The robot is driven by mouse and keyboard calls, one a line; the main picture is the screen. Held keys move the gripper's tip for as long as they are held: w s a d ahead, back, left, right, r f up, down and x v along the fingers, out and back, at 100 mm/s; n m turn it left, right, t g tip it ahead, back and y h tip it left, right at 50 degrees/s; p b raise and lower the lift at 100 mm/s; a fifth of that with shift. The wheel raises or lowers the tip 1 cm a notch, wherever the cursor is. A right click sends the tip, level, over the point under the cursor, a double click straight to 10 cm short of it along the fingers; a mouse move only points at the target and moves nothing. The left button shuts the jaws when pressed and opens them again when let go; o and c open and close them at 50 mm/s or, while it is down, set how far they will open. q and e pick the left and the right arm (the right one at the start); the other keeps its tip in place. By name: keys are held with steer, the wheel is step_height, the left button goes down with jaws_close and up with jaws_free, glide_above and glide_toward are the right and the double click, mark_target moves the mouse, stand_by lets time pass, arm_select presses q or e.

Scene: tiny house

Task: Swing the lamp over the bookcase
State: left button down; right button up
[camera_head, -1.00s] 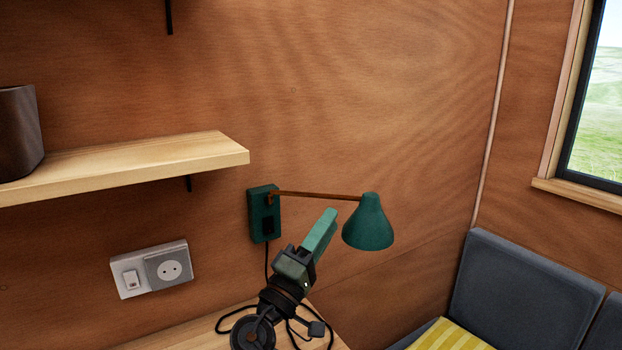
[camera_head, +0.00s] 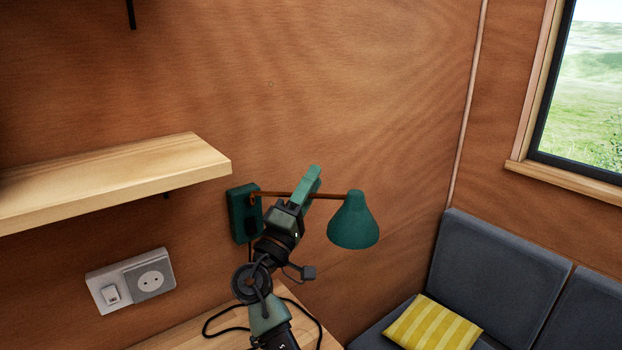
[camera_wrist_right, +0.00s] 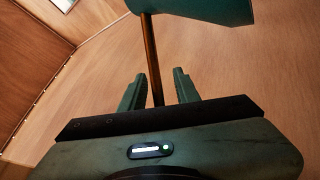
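The green lamp shade (camera_head: 354,224) hangs at the end of a thin brown lamp arm (camera_head: 277,193), which reaches right from a green wall mount (camera_head: 243,213). My right gripper (camera_head: 313,178) is at the lamp arm, close to the shade. In the right wrist view the lamp arm (camera_wrist_right: 152,62) runs between the two open fingers (camera_wrist_right: 159,82), with gaps beside it. The shade (camera_wrist_right: 205,8) shows at the top there. A light wood top (camera_head: 305,333) lies below the lamp; it may be the bookcase, whose body is out of view. My left gripper is not in view.
A wooden shelf (camera_head: 120,180) juts from the wall on the left. A switch and socket plate (camera_head: 131,281) sits below it. A black cable (camera_head: 312,312) lies on the wood top. A grey sofa (camera_head: 500,275) with a yellow striped cushion (camera_head: 433,325) is at right.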

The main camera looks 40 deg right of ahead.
steer(key=shift+s, duration=0.1)
jaws_close()
stand_by(1.3)
